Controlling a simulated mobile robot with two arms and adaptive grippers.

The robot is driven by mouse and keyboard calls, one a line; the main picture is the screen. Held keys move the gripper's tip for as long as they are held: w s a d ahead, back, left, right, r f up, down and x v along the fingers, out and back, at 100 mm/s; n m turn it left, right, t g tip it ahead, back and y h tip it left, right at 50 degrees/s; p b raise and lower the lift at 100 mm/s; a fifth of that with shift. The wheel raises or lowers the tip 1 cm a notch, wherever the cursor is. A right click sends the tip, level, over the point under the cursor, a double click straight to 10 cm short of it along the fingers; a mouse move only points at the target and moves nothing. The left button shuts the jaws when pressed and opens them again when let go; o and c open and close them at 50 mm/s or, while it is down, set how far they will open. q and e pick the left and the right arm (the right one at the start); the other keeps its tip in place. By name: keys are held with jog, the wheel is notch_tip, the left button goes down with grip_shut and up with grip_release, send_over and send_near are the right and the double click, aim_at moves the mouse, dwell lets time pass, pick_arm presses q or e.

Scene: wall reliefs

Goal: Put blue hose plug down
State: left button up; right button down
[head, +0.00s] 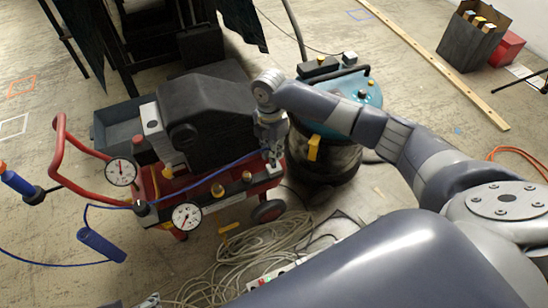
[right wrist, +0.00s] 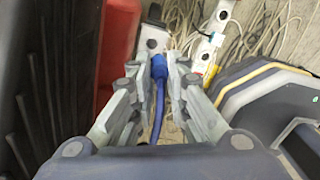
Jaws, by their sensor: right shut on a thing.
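The blue hose plug (right wrist: 159,70) sits between the fingers of my right gripper (right wrist: 168,72) in the right wrist view, with its blue hose running back between the fingers. In the head view my right gripper (head: 272,148) points down at the right end of the red compressor (head: 225,185), beside the vacuum cleaner. The plug itself is too small to make out there. A thin blue hose (head: 195,183) runs left from the gripper across the compressor's front. My left gripper is not in view.
A teal and black vacuum cleaner (head: 325,150) stands close to the right of the gripper. A coiled pale cable (head: 250,245) and a power strip (head: 275,277) lie on the floor below. A wooden plank (head: 440,70) lies farther right.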

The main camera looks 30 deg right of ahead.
jog(key=shift+w+d, duration=0.3)
jog(key=f, duration=0.1)
jog(key=f+b, duration=0.1)
jog(key=f, duration=0.1)
jog(key=shift+w+d+f+b, duration=0.2)
jog(key=shift+w+d+b, duration=0.1)
jog(key=shift+b, duration=0.1)
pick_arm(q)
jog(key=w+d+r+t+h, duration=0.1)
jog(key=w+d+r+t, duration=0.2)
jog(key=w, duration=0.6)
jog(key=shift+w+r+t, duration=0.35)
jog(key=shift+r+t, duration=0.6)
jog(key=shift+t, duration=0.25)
pick_arm(e)
jog(key=shift+f, duration=0.1)
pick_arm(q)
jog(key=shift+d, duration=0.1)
pick_arm(e)
jog(key=c, duration=1.6)
grip_release()
jog(key=shift+f, duration=0.15)
jog(key=shift+o, duration=0.2)
